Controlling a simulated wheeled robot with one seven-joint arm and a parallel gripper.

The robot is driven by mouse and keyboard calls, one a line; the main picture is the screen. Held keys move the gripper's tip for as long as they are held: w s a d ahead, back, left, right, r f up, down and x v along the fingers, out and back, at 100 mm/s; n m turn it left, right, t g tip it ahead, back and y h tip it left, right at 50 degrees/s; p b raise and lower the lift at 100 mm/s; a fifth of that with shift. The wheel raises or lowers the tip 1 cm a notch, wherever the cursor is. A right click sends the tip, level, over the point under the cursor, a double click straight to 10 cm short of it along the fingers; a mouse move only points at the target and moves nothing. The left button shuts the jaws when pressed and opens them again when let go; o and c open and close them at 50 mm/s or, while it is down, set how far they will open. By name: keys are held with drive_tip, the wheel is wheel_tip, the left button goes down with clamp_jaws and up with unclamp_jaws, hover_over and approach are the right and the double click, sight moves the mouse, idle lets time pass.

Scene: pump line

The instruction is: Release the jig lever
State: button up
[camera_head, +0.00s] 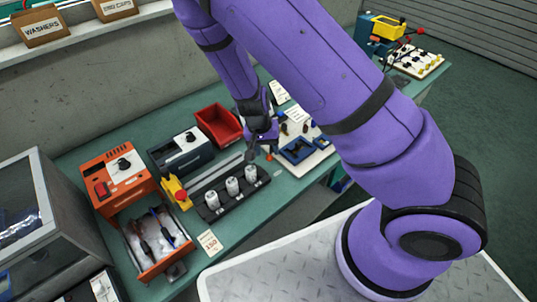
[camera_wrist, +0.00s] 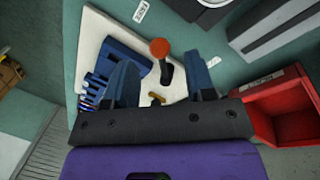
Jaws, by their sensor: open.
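The jig is a blue block (camera_head: 297,151) on a white board (camera_head: 318,158), right of my gripper in the head view. In the wrist view the blue block (camera_wrist: 128,57) lies at the left on the white board (camera_wrist: 92,42). The jig lever (camera_wrist: 166,72) is dark with an orange ball knob (camera_wrist: 159,47). My gripper (camera_wrist: 159,66) is open, its two blue fingers apart, with the lever showing between them in the picture. I cannot tell how near the fingers are to it. A small brass part (camera_wrist: 156,99) shows between the fingers. In the head view my gripper (camera_head: 262,142) is over the bench beside the board.
A red bin (camera_head: 218,125) stands close behind my gripper; it is at the right in the wrist view (camera_wrist: 262,105). A black rack (camera_head: 232,196) with white cylinders, a yellow unit with a red button (camera_head: 177,194) and an open orange drawer (camera_head: 160,268) are to the left.

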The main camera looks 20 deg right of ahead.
sight(269, 155)
drive_tip(key=shift+s+d+f, duration=0.1)
drive_tip(key=shift+d+f, duration=0.05)
drive_tip(key=shift+f, duration=0.65)
drive_tip(key=shift+s+d+f, duration=0.1)
drive_tip(key=shift+f, duration=0.65)
clamp_jaws()
